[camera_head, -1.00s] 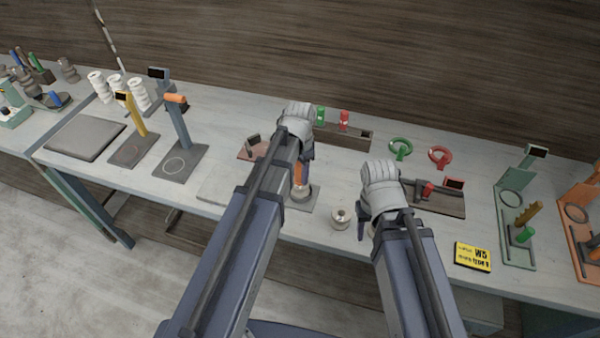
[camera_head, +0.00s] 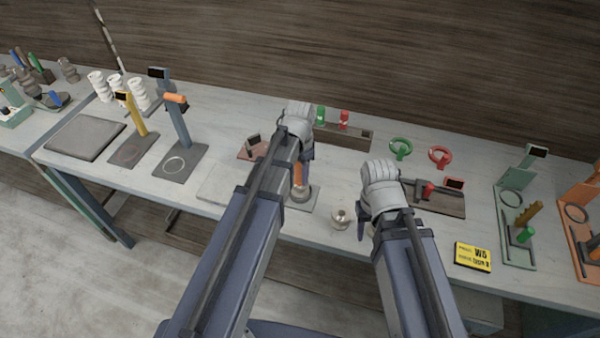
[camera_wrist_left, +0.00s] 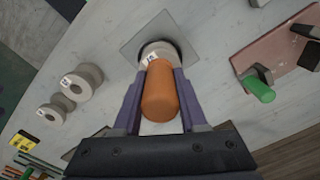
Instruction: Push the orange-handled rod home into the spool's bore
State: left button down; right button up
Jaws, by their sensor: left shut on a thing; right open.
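The orange-handled rod (camera_head: 299,173) is in my left gripper (camera_head: 304,170), which is shut on it above the spool (camera_head: 301,194). In the left wrist view the orange handle (camera_wrist_left: 160,95) lies between the two fingers of my left gripper (camera_wrist_left: 163,82). The pale round spool (camera_wrist_left: 157,52) shows just beyond the handle, on a grey plate (camera_wrist_left: 136,36). The handle covers the bore, so I cannot tell how deep the rod sits. My right gripper (camera_head: 370,228) is open at the right, beside another small spool (camera_head: 341,218), apart from the orange-handled rod.
A second loose spool stands near the first in the left wrist view (camera_wrist_left: 54,109). A wooden block (camera_head: 345,136) with green and red pieces is behind. Green and red rings (camera_head: 401,148), a dark tray (camera_head: 440,204) and a yellow label (camera_head: 473,257) lie right. Stands occupy the left.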

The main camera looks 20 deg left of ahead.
pick_arm(q)
jog(key=shift+s, duration=0.1)
dwell(0.5)
jog(key=shift+r+p, duration=1.45)
jog(key=shift+p, duration=0.1)
jog(key=shift+r+p, duration=4.15)
